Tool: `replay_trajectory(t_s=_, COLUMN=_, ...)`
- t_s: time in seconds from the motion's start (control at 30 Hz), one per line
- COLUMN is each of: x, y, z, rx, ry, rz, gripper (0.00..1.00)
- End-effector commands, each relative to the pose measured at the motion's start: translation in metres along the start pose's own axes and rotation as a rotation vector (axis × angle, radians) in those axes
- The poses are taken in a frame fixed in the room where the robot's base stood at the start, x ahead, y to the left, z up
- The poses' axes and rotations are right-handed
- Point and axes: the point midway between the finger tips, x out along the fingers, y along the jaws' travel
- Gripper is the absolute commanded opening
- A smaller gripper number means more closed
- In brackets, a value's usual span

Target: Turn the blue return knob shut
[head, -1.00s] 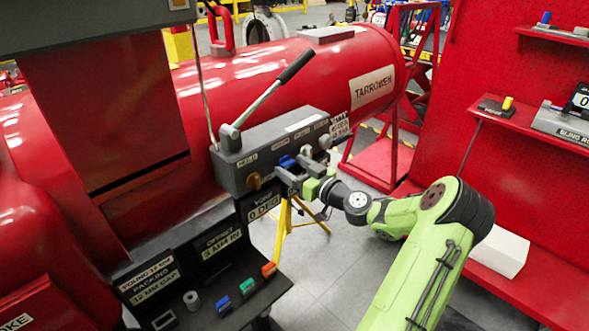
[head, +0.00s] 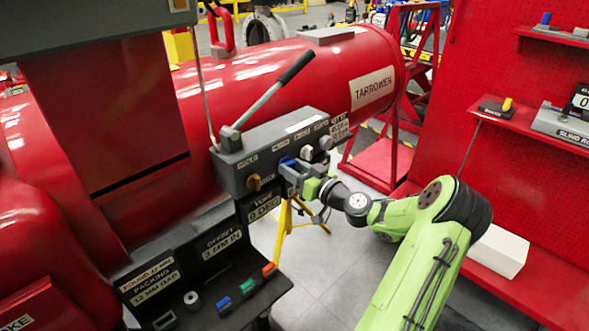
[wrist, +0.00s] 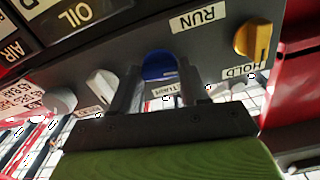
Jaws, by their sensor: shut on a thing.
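The blue return knob (head: 287,162) sits on the front of the grey control box (head: 240,180) in the head view. In the wrist view the blue knob (wrist: 159,66) stands upright between my two fingers, above a partly covered label ending in "TURN". My gripper (wrist: 160,80) is shut on the knob, one finger at each side. In the head view my gripper (head: 294,174) reaches the box from the right and hides the knob's lower part.
An orange-yellow knob (wrist: 254,39) by the HOLD label is to one side. A white knob (wrist: 102,84) and a grey knob (wrist: 60,100) are on the other. A black-handled lever (head: 270,90) rises above the box. A bench with coloured blocks (head: 247,288) stands below.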

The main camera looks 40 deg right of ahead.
Motion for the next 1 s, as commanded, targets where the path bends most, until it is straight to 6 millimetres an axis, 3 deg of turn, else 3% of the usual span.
replay_trajectory(t_s=1.0, x=0.0, y=-0.0003, z=-0.0021, rx=0.952, ry=-0.002, rz=0.001, gripper=0.14)
